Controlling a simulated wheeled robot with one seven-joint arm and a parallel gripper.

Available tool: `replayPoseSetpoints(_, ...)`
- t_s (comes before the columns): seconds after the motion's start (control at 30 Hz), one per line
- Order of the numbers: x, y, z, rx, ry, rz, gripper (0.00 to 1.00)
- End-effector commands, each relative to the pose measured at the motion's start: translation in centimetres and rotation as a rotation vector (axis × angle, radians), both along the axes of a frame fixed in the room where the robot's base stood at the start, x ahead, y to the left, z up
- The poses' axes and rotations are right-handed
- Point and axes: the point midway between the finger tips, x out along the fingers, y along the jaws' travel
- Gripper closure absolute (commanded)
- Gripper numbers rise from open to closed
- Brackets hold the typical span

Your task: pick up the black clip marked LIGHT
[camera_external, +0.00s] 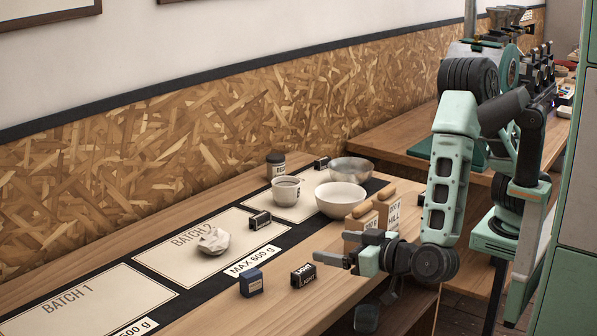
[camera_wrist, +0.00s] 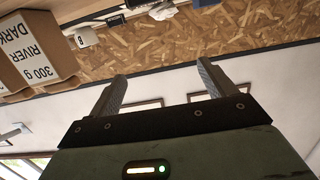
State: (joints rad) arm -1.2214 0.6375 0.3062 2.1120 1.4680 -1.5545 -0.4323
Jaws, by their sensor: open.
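The black clip marked LIGHT (camera_external: 303,275) sits on the wooden table near its front edge in the external view, with white lettering facing the camera. My gripper (camera_external: 350,257) is to the right of the clip, above the table's front edge and apart from it. In the wrist view my gripper (camera_wrist: 162,88) shows two separated fingers with nothing between them. I cannot make out the LIGHT clip in the wrist view.
A dark blue box (camera_external: 251,282) stands left of the clip. Another black clip (camera_external: 259,220) and crumpled paper (camera_external: 214,241) lie behind. Kraft bags (camera_external: 361,219), also in the wrist view (camera_wrist: 35,55), stand close behind my gripper. A white bowl (camera_external: 340,200) is farther back.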

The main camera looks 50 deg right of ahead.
Motion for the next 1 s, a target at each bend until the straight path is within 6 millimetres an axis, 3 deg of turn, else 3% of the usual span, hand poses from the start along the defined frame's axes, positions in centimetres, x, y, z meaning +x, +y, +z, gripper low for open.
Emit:
replayPoseSetpoints(0.1, 0.0, -0.1, -3.6, -0.011, -0.003, -0.003, 0.17)
replayPoseSetpoints(0.3, 0.0, -0.1, -7.7, -0.005, -0.003, -0.003, 0.17)
replayPoseSetpoints(0.6, 1.9, -0.1, -8.7, 0.002, -0.003, -0.003, 0.17)
replayPoseSetpoints(1.0, 7.3, -0.1, -9.5, 0.003, -0.003, -0.002, 0.17)
